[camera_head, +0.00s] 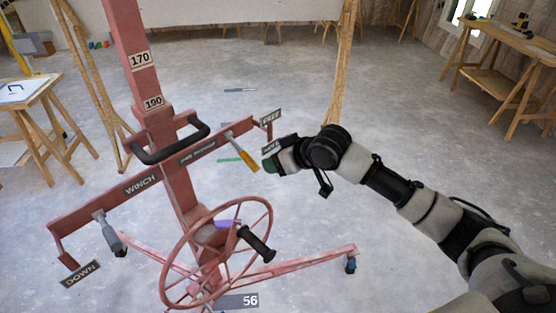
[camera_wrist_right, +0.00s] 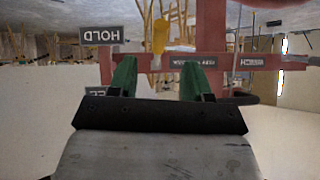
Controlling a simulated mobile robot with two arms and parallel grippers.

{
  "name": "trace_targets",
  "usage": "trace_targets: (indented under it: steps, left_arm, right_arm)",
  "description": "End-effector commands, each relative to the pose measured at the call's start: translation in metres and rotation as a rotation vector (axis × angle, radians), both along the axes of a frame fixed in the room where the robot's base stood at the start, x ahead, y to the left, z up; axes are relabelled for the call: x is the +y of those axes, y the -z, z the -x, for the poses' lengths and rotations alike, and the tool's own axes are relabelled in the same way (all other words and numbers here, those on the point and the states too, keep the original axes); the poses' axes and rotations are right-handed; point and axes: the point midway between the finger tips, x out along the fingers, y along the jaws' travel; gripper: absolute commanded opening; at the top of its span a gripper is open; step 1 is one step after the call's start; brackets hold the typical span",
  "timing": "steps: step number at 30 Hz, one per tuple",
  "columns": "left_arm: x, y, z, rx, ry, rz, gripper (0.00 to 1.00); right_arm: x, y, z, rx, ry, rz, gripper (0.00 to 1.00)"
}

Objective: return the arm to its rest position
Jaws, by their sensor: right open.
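My right arm comes in from the right in the head view, its gripper (camera_head: 273,163) beside the yellow-handled lever (camera_head: 244,153) on the red panel lift (camera_head: 181,185). In the right wrist view the two green fingers (camera_wrist_right: 160,76) stand apart with nothing between them. The lever's yellow handle (camera_wrist_right: 160,36) shows beyond the fingertips there, and I see no contact. A HOLD sign (camera_wrist_right: 101,35) is at the upper left of that view. My left gripper is not in view.
The lift's spoked wheel (camera_head: 166,270) with a black knob, a black bar handle (camera_head: 170,145) and a grey-handled lever (camera_head: 110,236) are left of my arm. A red leg (camera_head: 310,259) runs along the floor below it. Wooden workbenches (camera_head: 510,50) stand at the back right. Floor to the right is clear.

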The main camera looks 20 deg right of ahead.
Motion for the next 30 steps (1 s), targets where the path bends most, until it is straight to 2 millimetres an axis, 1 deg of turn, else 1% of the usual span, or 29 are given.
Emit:
trace_targets:
  steps: [17,20,22,23,25,26,27,28,29,30]
  left_arm:
    - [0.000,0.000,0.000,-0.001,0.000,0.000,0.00]
    - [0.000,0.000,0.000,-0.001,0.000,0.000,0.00]
    - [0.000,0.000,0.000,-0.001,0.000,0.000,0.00]
    - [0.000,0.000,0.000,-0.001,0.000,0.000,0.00]
    - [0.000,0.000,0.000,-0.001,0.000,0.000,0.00]
    - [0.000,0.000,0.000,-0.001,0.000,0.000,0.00]
    - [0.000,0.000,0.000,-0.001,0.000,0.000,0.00]
    - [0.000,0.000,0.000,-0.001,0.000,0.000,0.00]
    - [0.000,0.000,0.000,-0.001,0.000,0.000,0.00]
    - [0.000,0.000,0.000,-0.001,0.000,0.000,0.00]
  right_arm:
    - [0.000,0.000,0.000,0.000,0.001,-0.001,0.49]
    - [-0.001,0.007,-0.002,0.006,0.010,-0.002,0.49]
    - [-0.006,0.025,-0.006,0.015,0.035,-0.007,0.49]
    - [-0.009,0.037,-0.008,0.022,0.053,-0.009,0.49]
    - [-0.019,0.075,-0.013,0.040,0.103,-0.006,0.49]
    - [-0.024,0.095,-0.013,0.051,0.127,-0.004,0.49]
    - [-0.031,0.124,-0.011,0.068,0.162,0.003,0.49]
    - [-0.036,0.146,-0.008,0.081,0.185,0.010,0.49]
    - [-0.042,0.169,-0.003,0.096,0.207,0.021,0.49]
    - [-0.048,0.198,0.005,0.116,0.234,0.035,0.49]
